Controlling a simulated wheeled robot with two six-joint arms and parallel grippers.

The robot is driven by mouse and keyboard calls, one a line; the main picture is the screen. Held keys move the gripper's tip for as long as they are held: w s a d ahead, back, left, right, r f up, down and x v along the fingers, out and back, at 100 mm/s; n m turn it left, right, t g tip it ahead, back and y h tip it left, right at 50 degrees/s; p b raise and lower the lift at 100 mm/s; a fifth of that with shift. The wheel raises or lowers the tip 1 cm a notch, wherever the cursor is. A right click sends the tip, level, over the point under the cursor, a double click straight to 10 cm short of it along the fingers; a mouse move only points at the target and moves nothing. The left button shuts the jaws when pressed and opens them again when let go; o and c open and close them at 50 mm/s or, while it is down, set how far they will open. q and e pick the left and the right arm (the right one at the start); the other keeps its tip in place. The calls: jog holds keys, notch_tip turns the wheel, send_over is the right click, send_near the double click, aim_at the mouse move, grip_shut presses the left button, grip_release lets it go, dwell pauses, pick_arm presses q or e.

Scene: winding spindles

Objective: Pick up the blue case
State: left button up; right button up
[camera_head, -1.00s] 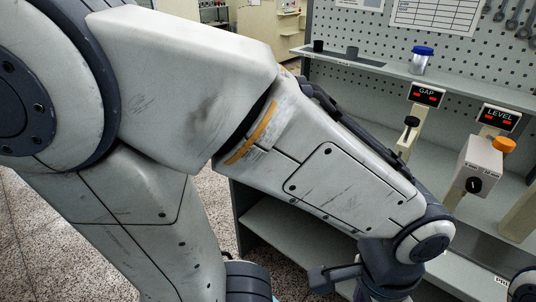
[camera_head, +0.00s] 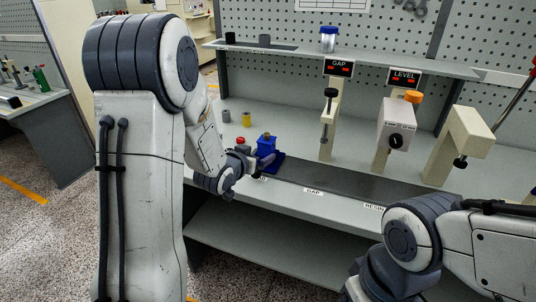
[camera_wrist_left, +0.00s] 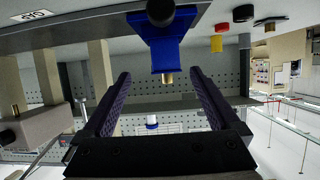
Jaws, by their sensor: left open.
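The blue case (camera_head: 266,147) stands on the bench on a dark blue base (camera_head: 279,160), with a small brass-coloured peg on top. My left gripper (camera_head: 252,160) is beside it at the bench's front edge, partly hidden by its own wrist. In the left wrist view, which is upside down, the blue case (camera_wrist_left: 160,50) is just ahead of the fingertips. There my left gripper (camera_wrist_left: 160,74) is open and empty, with the case roughly centred between its fingers. My right arm comes in at the lower right; its jaws are not visible.
A red-topped item (camera_head: 240,141), a yellow cylinder (camera_head: 246,120) and a grey cylinder (camera_head: 226,116) stand left of the case. The GAP stand (camera_head: 327,125) and LEVEL stand (camera_head: 396,125) rise to the right. A shelf with a blue-lidded jar (camera_head: 328,40) runs above.

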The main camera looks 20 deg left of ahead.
aim_at(264, 146)
pick_arm(q)
jog(key=shift+t, duration=0.3)
jog(key=w, duration=0.1)
jog(key=w+f, duration=0.1)
jog(key=w, duration=0.1)
jog(key=w+a, duration=0.1)
jog(key=shift+w+a+f, duration=0.1)
jog(key=shift+w+f, duration=0.1)
jog(key=shift+w, duration=0.2)
jog(key=p+x, duration=0.1)
jog(key=x, duration=0.3)
jog(key=shift+w+d+p, duration=0.25)
jog(key=shift+w+p, duration=0.1)
jog(key=shift+w, duration=0.05)
jog(key=shift+w+f, duration=0.2)
jog(key=shift+w, duration=0.25)
grip_shut()
